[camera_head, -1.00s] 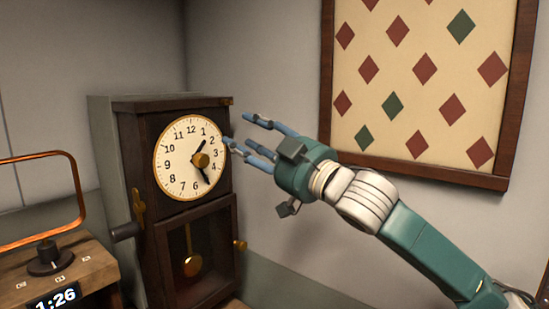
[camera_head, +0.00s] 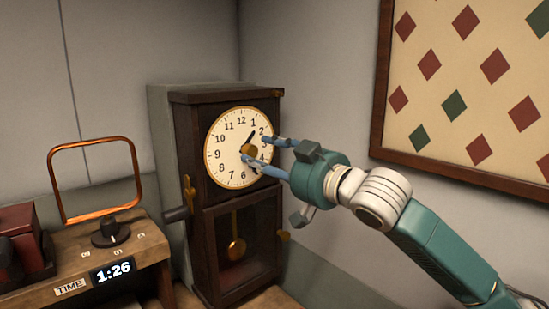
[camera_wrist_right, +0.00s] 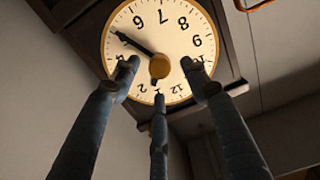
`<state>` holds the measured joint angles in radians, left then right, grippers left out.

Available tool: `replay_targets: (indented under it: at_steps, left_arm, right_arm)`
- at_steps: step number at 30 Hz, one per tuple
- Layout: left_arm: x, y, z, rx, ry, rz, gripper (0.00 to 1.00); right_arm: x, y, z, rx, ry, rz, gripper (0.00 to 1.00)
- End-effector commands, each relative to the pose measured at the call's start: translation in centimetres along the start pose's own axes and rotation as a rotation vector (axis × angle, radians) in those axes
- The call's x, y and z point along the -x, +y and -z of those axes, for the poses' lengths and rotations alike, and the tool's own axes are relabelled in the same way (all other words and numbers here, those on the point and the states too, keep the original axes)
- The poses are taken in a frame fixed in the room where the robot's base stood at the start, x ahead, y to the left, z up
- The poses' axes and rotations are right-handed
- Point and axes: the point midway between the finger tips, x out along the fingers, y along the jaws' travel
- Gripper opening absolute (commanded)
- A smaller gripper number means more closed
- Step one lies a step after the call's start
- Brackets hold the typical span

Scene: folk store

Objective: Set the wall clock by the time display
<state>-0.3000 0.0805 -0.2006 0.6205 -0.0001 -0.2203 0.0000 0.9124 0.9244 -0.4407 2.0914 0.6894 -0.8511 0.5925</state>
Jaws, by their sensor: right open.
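The clock (camera_head: 190,150) is a dark wooden case with a round white dial (camera_head: 225,143) and a brass knob (camera_head: 249,151) at the dial's centre. In the right wrist view the dial is upside down; its long hand (camera_wrist_right: 133,42) points near 5 and its short hand (camera_wrist_right: 154,82) near 1. My right gripper (camera_head: 257,149) is open in front of the dial, its three fingers spread around the knob (camera_wrist_right: 159,66); I cannot tell if they touch it. The time display (camera_head: 114,271) reads 1:26. My left gripper is not in view.
A wooden desk (camera_head: 140,255) at left carries a black dial knob (camera_head: 110,233), a copper frame (camera_head: 133,165) and a red box (camera_head: 18,228). A crank handle (camera_head: 176,214) juts from the clock's left side. A framed diamond-pattern panel (camera_head: 445,110) hangs at right.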

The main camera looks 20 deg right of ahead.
Motion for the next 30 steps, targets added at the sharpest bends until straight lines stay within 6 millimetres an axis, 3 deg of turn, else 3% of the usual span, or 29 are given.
replay_targets:
  at_steps: [11, 27, 30]
  left_arm:
    - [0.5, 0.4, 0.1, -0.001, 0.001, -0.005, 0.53]
    - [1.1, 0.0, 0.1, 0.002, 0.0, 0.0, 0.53]
    - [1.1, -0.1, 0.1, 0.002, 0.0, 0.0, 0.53]
  right_arm:
    - [-3.4, 0.0, 0.1, -0.001, 0.001, 0.0, 0.45]
    - [-3.6, 0.0, 0.1, 0.0, 0.002, 0.0, 0.45]
    - [-3.6, 0.0, 0.1, 0.0, 0.001, 0.0, 0.27]
